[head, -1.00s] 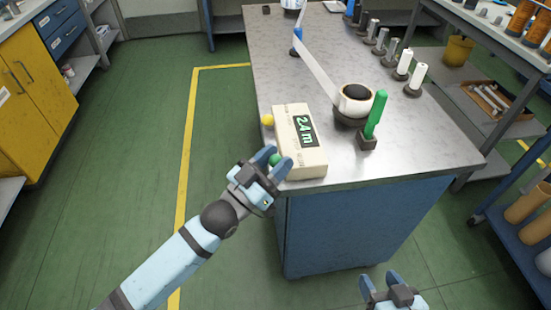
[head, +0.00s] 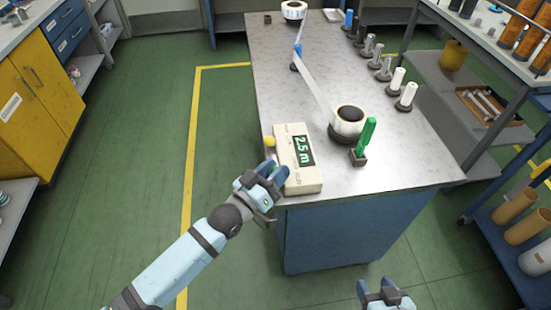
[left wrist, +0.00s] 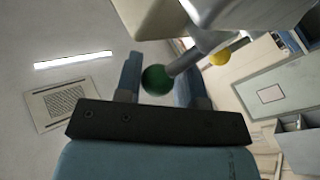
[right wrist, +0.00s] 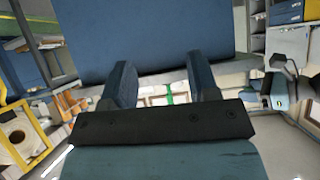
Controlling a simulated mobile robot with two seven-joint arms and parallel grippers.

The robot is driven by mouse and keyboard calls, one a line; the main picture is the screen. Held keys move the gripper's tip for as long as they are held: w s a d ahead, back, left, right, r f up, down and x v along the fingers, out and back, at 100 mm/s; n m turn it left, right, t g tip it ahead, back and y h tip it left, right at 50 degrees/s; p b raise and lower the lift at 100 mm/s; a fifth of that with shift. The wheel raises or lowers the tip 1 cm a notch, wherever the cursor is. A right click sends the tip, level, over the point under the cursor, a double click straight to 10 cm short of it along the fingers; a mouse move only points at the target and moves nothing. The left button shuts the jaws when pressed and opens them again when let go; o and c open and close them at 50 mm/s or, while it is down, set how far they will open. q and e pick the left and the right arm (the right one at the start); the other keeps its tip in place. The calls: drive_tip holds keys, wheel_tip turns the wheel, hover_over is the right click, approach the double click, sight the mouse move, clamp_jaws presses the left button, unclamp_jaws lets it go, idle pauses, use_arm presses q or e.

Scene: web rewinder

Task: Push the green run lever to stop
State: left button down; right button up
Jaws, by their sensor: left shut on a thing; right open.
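A cream box (head: 308,187) with a green-lit display (head: 305,151) reading 2.5 m stands at the table's near left corner. In the left wrist view, a lever with a green ball (left wrist: 157,79) on a metal rod sits between my left fingers. My left gripper (head: 275,171) is shut on this ball at the box's left side; in the head view the fingers hide it. A yellow ball (head: 269,141) sticks out further back on the same side. A separate upright green handle (head: 366,138) stands on a dark block right of the box. My right gripper (head: 385,288) is open and empty below the table top.
A white roll (head: 349,120) sits behind the green handle, with a white web (head: 316,84) running back to a blue-topped post (head: 297,55). Several spools and cores line the table's right edge. The blue table front (head: 370,235) faces my right gripper. The floor at left is clear.

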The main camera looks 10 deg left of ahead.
use_arm(q)
drive_tip(key=p, duration=0.1)
drive_tip(key=n+y+p, duration=0.1)
drive_tip(key=p, duration=0.1)
drive_tip(key=shift+w+r+n+g, duration=0.25)
drive_tip(key=shift+w+n+g, duration=0.05)
drive_tip(key=shift+w+g, duration=0.1)
drive_tip(key=shift+w+f+n+g+p, duration=0.1)
drive_tip(key=shift+f+n+g+p, duration=0.1)
drive_tip(key=shift+n+g+p, duration=0.3)
drive_tip(key=c, duration=0.8)
unclamp_jaws()
drive_tip(key=shift+a, duration=0.1)
drive_tip(key=v, duration=1.3)
drive_tip(key=shift+s+f, duration=0.2)
drive_tip(key=shift+s, duration=0.25)
